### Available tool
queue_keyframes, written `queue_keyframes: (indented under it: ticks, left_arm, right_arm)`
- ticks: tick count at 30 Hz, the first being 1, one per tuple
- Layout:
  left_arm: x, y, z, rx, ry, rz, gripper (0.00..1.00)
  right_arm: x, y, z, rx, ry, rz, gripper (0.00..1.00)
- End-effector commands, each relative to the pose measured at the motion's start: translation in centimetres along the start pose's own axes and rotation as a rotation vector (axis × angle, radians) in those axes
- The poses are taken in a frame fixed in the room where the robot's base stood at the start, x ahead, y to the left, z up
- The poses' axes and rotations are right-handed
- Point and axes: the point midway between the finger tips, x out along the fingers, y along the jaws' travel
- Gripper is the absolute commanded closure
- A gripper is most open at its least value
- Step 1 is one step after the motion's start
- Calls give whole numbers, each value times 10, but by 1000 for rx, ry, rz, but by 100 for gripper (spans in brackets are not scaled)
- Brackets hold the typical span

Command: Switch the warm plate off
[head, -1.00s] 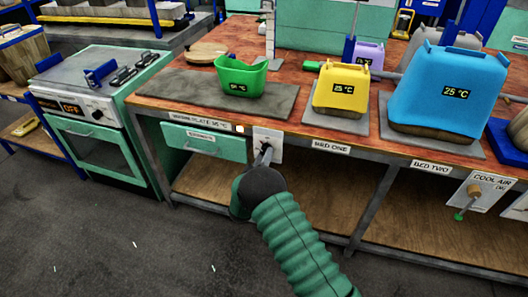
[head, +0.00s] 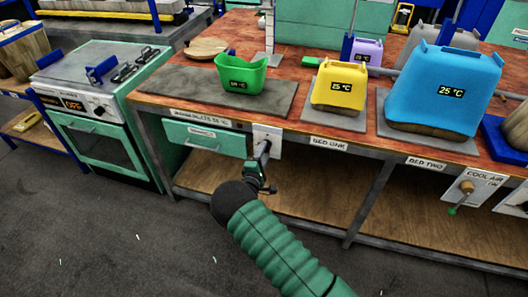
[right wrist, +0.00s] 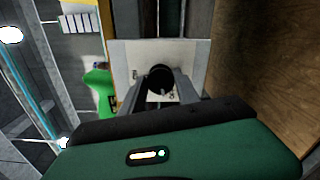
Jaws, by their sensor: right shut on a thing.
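The warm plate (head: 175,90) is a flat dark grey slab on the wooden bench top, with a green tub (head: 240,73) standing on it. A label (head: 201,119) runs along the bench edge below it. A white switch panel (head: 274,133) is on the bench front, right of a green drawer. My right gripper (head: 263,152) is at this panel. In the right wrist view its fingers (right wrist: 160,88) are shut on a round black knob (right wrist: 160,77) in front of the white panel (right wrist: 128,58). The knob's setting cannot be read. My left gripper is not in view.
A yellow container (head: 340,84) and a blue one (head: 445,92) stand on the bench to the right. A stove (head: 97,110) reading OFF stands at the left. A cool air control (head: 466,188) is at the right. The floor in front is clear.

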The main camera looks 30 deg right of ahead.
Motion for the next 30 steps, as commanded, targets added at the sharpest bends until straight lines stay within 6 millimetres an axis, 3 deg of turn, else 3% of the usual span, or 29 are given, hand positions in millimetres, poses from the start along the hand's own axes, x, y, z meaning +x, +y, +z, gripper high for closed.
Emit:
queue_keyframes:
  ticks: [13,30]
  left_arm:
    - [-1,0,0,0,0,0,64]
    - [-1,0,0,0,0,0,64]
  right_arm:
    - [-3,-4,-5,-264,13,-8,100]
    - [-4,-5,-6,-313,14,-11,100]
